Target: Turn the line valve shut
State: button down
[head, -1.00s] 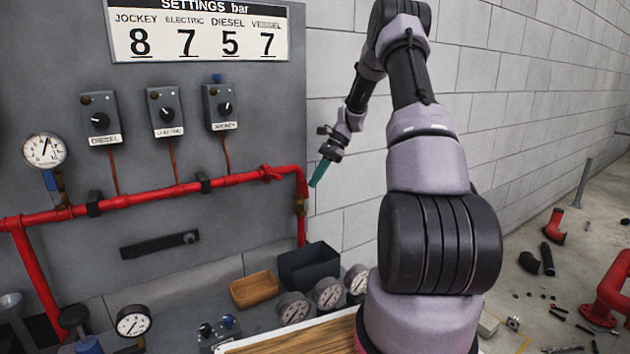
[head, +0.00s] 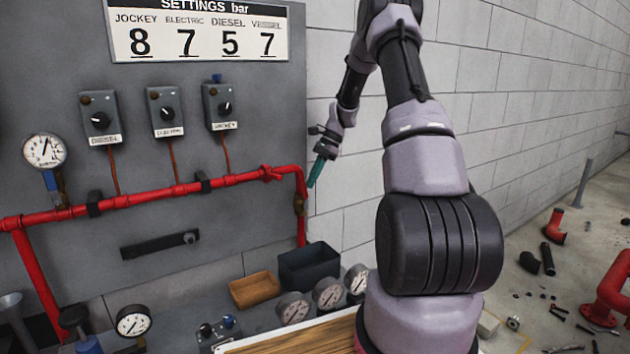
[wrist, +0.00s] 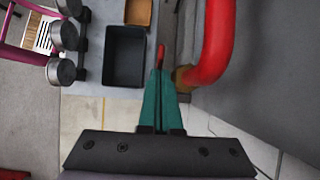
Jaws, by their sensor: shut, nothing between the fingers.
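The line valve is a brass body (head: 299,206) on the downward run of the red pipe, at the right edge of the grey panel in the head view. In the wrist view its brass body (wrist: 182,78) sits at the end of the red pipe bend, with a red lever (wrist: 161,56) to its left. My gripper (head: 312,184) has teal fingers pressed together with nothing between them. In the wrist view the fingertips (wrist: 160,74) appear just below the lever and left of the brass body. I cannot tell whether they touch the lever.
The red pipe (head: 145,197) runs across the panel, below several control boxes and beside a gauge (head: 44,151). Below are a black bin (head: 309,266), a tan tray (head: 254,290) and several loose gauges (head: 328,293). A block wall (head: 345,215) stands right of the panel.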

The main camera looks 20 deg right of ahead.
jog(key=a+h, duration=0.3)
jog(key=shift+s+a+t, duration=0.3)
jog(key=shift+s+t, duration=0.05)
jog(key=shift+t, duration=0.05)
jog(key=shift+s+a+f+h, duration=0.15)
jog(key=shift+a+f+h, duration=0.35)
jog(key=shift+a, duration=0.35)
jog(key=shift+s+a+f+h, duration=0.2)
jog(key=shift+a+f+h, duration=0.3)
jog(key=shift+a, duration=0.3)
jog(key=shift+s+a+f+h, duration=0.15)
jog(key=shift+a+f+h, duration=0.25)
jog(key=shift+a+h, duration=0.35)
jog(key=shift+a+f, duration=0.1)
jog(key=shift+a, duration=0.1)
